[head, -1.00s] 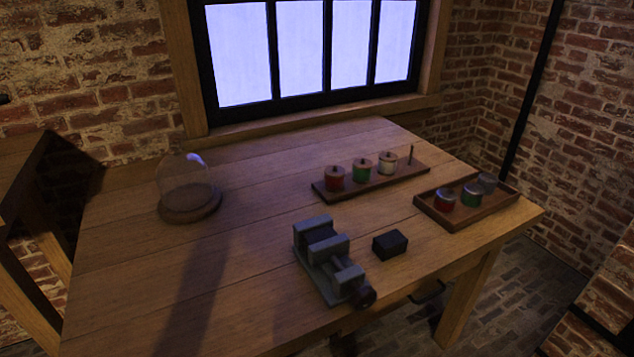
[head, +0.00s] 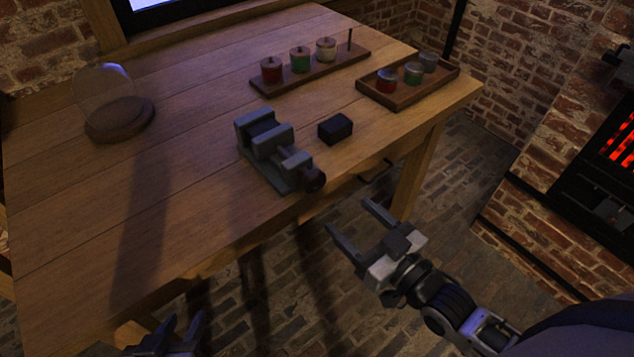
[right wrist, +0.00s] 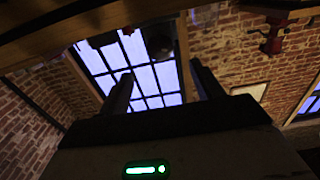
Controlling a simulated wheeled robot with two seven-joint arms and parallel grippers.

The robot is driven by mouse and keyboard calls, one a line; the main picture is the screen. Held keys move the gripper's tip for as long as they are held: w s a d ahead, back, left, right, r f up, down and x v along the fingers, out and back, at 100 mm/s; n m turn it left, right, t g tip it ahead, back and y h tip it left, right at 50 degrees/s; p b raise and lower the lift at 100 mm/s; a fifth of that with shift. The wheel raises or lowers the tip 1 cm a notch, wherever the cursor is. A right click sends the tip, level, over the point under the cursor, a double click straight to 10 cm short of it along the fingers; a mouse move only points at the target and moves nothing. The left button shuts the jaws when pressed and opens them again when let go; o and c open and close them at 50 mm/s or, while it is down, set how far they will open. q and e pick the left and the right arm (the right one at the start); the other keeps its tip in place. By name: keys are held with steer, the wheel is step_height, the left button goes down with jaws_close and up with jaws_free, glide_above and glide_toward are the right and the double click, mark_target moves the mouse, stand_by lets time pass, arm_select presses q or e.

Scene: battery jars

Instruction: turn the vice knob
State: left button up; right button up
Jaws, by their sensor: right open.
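The grey vice (head: 268,148) sits on the wooden table near its front edge. Its dark round knob (head: 312,180) faces the front right, at the table's edge. My right gripper (head: 349,216) is open and empty, off the table, below and right of the knob in the head view. It does not touch the knob. In the right wrist view its two fingers (right wrist: 160,92) stand apart, and a dark round thing shows beyond them that I cannot surely identify. My left gripper (head: 172,338) is partly cut off at the bottom edge, and its opening is unclear.
A black block (head: 335,129) lies right of the vice. Behind are a wooden rack (head: 300,82) with several jars and a tray (head: 385,99) with three jars. A glass dome (head: 105,95) stands at left. The table's left front (head: 90,230) is bare.

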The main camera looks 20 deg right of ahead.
mark_target(319, 186)
steer(key=x, duration=1)
steer(key=shift+w+a, duration=0.1)
steer(key=shift+w, duration=0.2)
steer(key=c, duration=1)
steer(key=shift+m+p, duration=0.45)
steer(key=shift+m, duration=0.25)
steer(key=o, duration=1)
